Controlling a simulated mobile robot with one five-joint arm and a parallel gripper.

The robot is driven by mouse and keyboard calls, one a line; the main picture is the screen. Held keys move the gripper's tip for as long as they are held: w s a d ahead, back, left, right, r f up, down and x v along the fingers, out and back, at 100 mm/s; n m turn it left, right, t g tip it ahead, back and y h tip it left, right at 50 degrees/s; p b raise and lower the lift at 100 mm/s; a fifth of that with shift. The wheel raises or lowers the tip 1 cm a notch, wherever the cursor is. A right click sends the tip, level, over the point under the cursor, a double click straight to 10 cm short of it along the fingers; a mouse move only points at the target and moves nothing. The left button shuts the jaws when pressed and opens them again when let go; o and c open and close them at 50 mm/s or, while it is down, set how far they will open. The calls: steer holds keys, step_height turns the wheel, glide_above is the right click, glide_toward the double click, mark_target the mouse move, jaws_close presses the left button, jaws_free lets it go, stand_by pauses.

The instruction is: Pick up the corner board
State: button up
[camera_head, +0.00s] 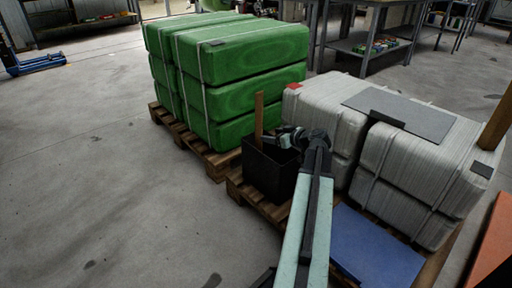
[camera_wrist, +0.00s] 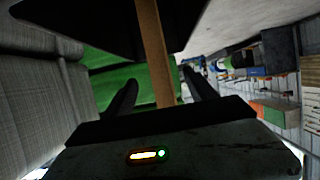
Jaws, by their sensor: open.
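The corner board (camera_head: 259,112) is a narrow brown strip. It stands upright in a black bin (camera_head: 268,172) at the front of the white bales, and the bin hides its lower end. My gripper (camera_head: 287,138) is over the bin, just right of the board in the head view; its fingers are small and dark there. In the wrist view the board (camera_wrist: 152,45) runs down from the top into the gap between the two open dark fingers (camera_wrist: 161,92). A gap shows on each side of it. Contact cannot be told.
White bales (camera_head: 410,170) with a grey sheet (camera_head: 425,123) stand right of the bin on a pallet. Green bales (camera_head: 250,62) stand behind it on another pallet. A blue panel (camera_head: 375,245) lies at front right. A brown post (camera_head: 496,128) stands at the right edge.

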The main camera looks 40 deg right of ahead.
steer(key=b+x, duration=0.2)
steer(key=x, duration=0.5)
steer(key=shift+w+d, duration=0.15)
steer(key=shift+w, duration=0.2)
jaws_close()
